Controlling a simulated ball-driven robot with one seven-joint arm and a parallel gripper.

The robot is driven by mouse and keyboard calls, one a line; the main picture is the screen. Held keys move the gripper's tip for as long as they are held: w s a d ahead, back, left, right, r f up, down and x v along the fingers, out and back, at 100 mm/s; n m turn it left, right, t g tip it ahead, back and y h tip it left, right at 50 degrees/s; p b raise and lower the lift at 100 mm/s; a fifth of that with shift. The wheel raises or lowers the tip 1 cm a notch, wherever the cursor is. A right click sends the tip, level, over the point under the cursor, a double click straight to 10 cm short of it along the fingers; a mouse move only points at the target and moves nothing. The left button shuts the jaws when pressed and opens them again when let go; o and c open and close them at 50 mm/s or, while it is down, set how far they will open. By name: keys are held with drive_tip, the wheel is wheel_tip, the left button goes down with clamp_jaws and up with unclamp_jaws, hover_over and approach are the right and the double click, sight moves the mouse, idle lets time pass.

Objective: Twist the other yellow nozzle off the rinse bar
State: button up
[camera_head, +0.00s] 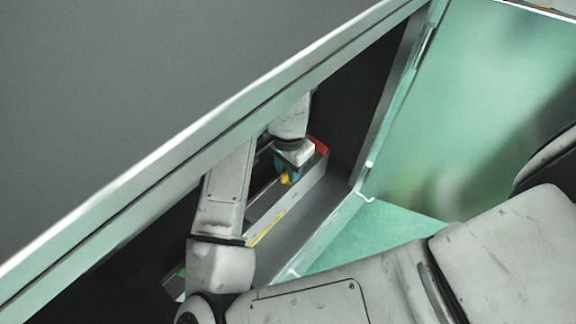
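My gripper (287,174) points down inside a dark recess, over a long grey trough-like piece (292,208). Its teal fingertips are at a small yellow piece (286,179), which looks like a yellow nozzle. The fingers partly cover it, and I cannot tell whether they are closed on it or only beside it. The rinse bar cannot be made out clearly; my arm and the trough's wall hide much of the area. No second yellow nozzle can be told apart.
The trough has a red end (320,147), a yellow stripe (266,228) and a green patch (181,272) near its lower end. A long pale metal edge (150,190) runs diagonally along the recess. A greenish translucent panel (480,110) stands at right. My arm fills the lower right.

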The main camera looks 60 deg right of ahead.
clamp_jaws()
drive_tip(key=shift+r+n+p, duration=0.15)
drive_tip(key=shift+n+p, duration=0.45)
drive_tip(key=shift+p, duration=0.8)
drive_tip(key=shift+d+n, duration=0.1)
drive_tip(key=shift+n, duration=0.9)
drive_tip(key=n, duration=0.2)
drive_tip(key=shift+n, duration=0.6)
drive_tip(key=n, duration=0.5)
drive_tip(key=shift+n, duration=0.7)
